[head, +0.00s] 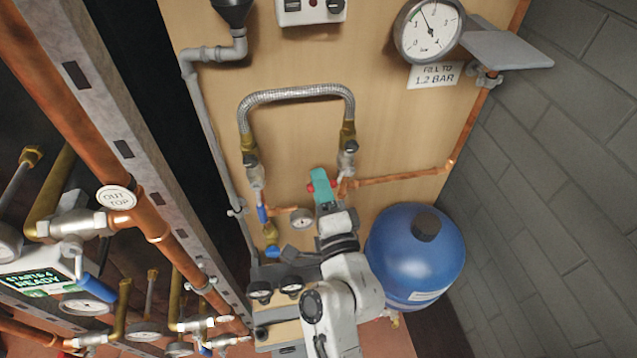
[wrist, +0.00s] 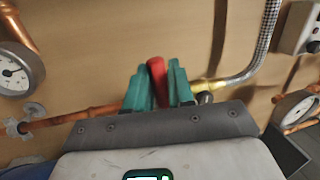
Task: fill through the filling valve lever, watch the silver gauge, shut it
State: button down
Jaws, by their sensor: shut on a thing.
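My gripper (head: 322,183) has teal fingers and is at the board, just below the right end of the braided hose. In the wrist view, the fingers (wrist: 158,88) are shut on a red lever (wrist: 156,68), whose tip stands up between them. In the head view, a little red of the lever (head: 310,187) shows at the left of the fingers; the rest is hidden. The silver gauge (head: 428,30) is at the upper right of the board. Its thin needle points up and slightly left; the exact reading is too small to tell. A sign below it (head: 433,75) says fill to 1.2 bar.
The braided hose (head: 296,94) arches above my gripper. A blue round tank (head: 415,255) is close on the right. A blue-handled valve (head: 262,214) and a small gauge (head: 301,217) are on the left. A grey shelf plate (head: 507,48) juts out beside the silver gauge.

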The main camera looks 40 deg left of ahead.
jog(key=shift+r+m, duration=0.2)
jog(key=shift+m, duration=0.3)
jog(key=c, duration=1.1)
grip_release()
jog(key=b+v, duration=0.2)
jog(key=v, duration=0.8)
jog(key=shift+s+d, duration=0.25)
jog(key=shift+s, duration=0.1)
jog(key=shift+f, duration=0.1)
